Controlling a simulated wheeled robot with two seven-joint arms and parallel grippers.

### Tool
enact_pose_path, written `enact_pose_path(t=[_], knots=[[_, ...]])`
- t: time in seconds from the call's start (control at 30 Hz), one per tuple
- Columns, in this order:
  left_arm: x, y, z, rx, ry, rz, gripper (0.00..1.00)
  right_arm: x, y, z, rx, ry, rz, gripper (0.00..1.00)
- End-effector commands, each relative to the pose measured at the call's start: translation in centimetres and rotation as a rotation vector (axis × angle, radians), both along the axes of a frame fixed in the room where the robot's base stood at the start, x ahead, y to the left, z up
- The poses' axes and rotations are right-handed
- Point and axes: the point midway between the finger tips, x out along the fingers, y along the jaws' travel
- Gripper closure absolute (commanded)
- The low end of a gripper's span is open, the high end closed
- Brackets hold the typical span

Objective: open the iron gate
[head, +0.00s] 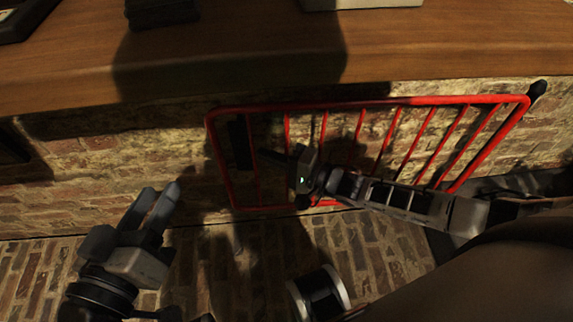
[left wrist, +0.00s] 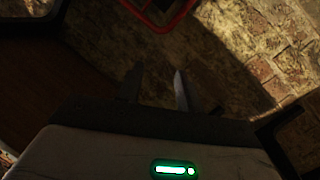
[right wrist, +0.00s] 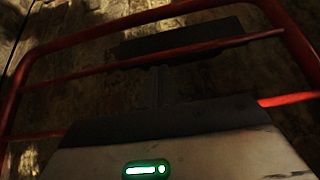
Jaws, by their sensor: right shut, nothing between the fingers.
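The iron gate (head: 360,104) is a red barred frame standing in front of the brick wall under the counter. A dark plate (head: 238,145) sits at its left end; the right wrist view shows this plate (right wrist: 185,40) across the red bars (right wrist: 75,70). My right gripper (head: 264,154) reaches across the gate, fingers pointing left toward the plate. Its fingers (right wrist: 160,85) are together and empty; I cannot tell whether they touch the plate or bars. My left gripper (head: 168,196) is left of the gate, fingers apart and empty. A red gate corner (left wrist: 165,25) shows in the left wrist view.
A wooden counter (head: 440,55) runs across the top, above the gate. Brick floor (head: 200,270) lies below. A dark cylinder with pale rims (head: 320,293) shows at the bottom. Brick wall (head: 80,150) is bare left of the gate.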

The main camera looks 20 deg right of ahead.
Motion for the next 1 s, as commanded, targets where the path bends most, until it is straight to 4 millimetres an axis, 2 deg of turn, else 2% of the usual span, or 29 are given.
enact_pose_path(t=[0.23,0.47,0.57,0.67,0.77,0.9,1.0], knots=[[0.0,-0.1,0.1,-0.018,-0.001,-0.002,0.64,0.7,0.7,0.0,-0.001,0.0,0.001,1.0],[0.0,-0.1,0.1,-0.018,-0.002,-0.001,0.64,0.7,0.7,0.0,-0.001,0.0,0.001,1.0],[0.0,0.0,0.5,-0.011,-0.005,0.0,0.64,0.0,0.9,0.1,-0.002,0.001,0.013,1.0],[0.1,0.1,1.2,0.016,-0.012,0.005,0.64,-1.9,1.4,0.3,-0.005,0.004,0.048,1.0],[-0.1,0.3,-0.1,0.083,0.02,0.008,0.64,-4.7,2.1,0.3,-0.004,0.004,0.098,1.0],[-0.2,0.6,-0.5,0.141,0.027,0.012,0.64,-8.2,2.8,0.2,-0.003,0.002,0.161,1.0],[-0.2,0.8,-0.8,0.166,0.029,0.013,0.64,-9.8,3.1,0.2,-0.002,0.002,0.191,1.0]])
